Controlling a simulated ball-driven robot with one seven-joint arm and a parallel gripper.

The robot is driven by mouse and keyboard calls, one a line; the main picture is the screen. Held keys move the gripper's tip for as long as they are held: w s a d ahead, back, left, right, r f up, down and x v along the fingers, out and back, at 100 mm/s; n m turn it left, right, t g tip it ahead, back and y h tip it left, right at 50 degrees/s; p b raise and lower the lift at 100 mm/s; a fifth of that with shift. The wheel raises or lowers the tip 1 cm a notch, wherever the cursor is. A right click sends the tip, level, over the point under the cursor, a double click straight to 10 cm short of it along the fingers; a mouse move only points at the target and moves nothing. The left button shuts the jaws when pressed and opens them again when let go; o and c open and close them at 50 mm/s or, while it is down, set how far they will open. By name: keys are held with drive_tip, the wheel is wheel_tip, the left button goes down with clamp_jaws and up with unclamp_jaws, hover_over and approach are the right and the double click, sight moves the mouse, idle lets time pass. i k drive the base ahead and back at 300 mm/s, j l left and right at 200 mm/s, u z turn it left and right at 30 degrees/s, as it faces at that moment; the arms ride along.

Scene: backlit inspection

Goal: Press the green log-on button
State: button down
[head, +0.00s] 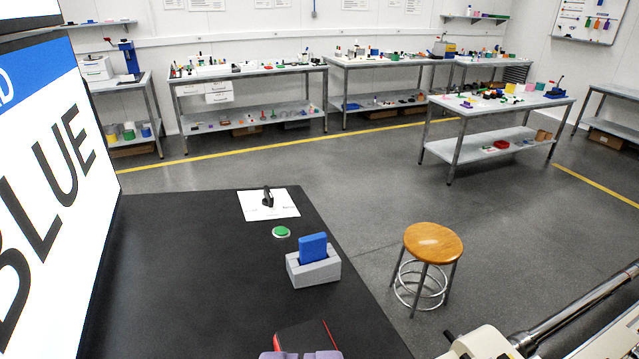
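The green button (281,232) is a small round cap in a pale ring, on the black tabletop (190,290). It lies between a white sheet (284,211) and a grey block (315,272). A blue flat piece (313,247) stands upright in the block's slot. What seems to be my gripper (301,355) shows only as purple-grey tips at the bottom edge, by a dark red-edged piece (305,338). The tips appear nearer the camera than the button and apart from it. Whether they are open or shut is hidden by the cut-off.
A small black upright item (267,196) stands on the white sheet. A large bright panel reading "BLUE" (50,190) rises at the left. A wooden stool (433,243) stands right of the table. Workbenches (250,75) line the far wall. The tabletop left of the button is bare.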

sight(281, 230)
drive_tip(key=i+l, duration=0.15)
drive_tip(key=i, duration=0.3)
drive_tip(key=i+l+z, duration=0.1)
drive_tip(key=i, duration=0.3)
